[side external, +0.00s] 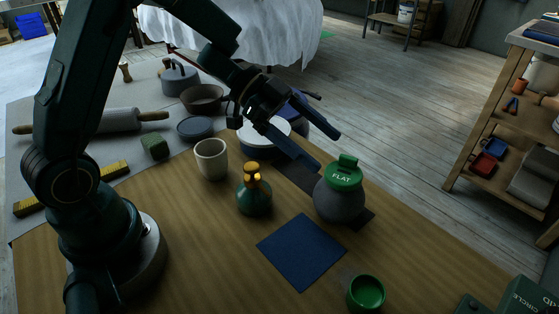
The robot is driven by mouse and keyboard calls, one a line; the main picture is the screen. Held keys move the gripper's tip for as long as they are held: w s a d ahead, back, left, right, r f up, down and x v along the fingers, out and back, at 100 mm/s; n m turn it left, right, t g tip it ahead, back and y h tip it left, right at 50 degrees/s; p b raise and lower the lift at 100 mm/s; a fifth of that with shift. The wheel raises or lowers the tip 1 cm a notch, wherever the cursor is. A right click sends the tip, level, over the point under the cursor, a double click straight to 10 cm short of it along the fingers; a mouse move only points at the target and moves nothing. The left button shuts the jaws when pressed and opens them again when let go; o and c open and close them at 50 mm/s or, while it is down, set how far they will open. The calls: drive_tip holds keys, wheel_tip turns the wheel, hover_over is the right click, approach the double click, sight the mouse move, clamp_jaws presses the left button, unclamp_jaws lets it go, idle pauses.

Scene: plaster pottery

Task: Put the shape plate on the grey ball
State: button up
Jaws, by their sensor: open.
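A green shape plate (342,179) marked "FLAT", with a small upright handle on top, rests on the grey ball (338,205). The ball stands on a dark strip (297,175) on the wooden table. My gripper (328,151) is open and empty, its two blue fingers spread apart. In the picture, its fingertips are just above and to the left of the plate's handle. I cannot tell the exact gap in depth. More green pieces lie at the bottom right corner; one is marked "CIRCLE" (526,300) and is partly cut off by the frame.
A blue square mat (301,252) lies in front of the ball, with a green cup (366,294) nearby. A dark green bottle with a yellow top (254,197) and a beige cup (211,160) stand to the left. A rolling pin (115,120) and several pots are farther back.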

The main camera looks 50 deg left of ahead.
drive_tip(key=w+a+r+n+t+y, duration=0.2)
drive_tip(key=a+r+n+t+y, duration=0.25)
drive_tip(key=r, duration=0.25)
drive_tip(key=w+a+r+n+t+y, duration=0.35)
drive_tip(key=a+r+t+y, duration=0.25)
drive_tip(key=r, duration=0.2)
drive_tip(key=s+a+f+n+g+y, duration=0.2)
drive_tip(key=s+f+n+g+y, duration=0.25)
drive_tip(key=s, duration=0.55)
drive_tip(key=s+d+f+g+h, duration=0.1)
drive_tip(key=s+d+f+g, duration=0.1)
drive_tip(key=s, duration=0.4)
drive_tip(key=s+d+f+n+g+h, duration=0.1)
drive_tip(key=s+d+f+g+h, duration=0.1)
drive_tip(key=s+d+f, duration=0.2)
drive_tip(key=s, duration=0.2)
drive_tip(key=shift+s+f+g+h, duration=0.25)
drive_tip(key=shift+s+g+h, duration=0.05)
drive_tip(key=shift+s+g, duration=0.1)
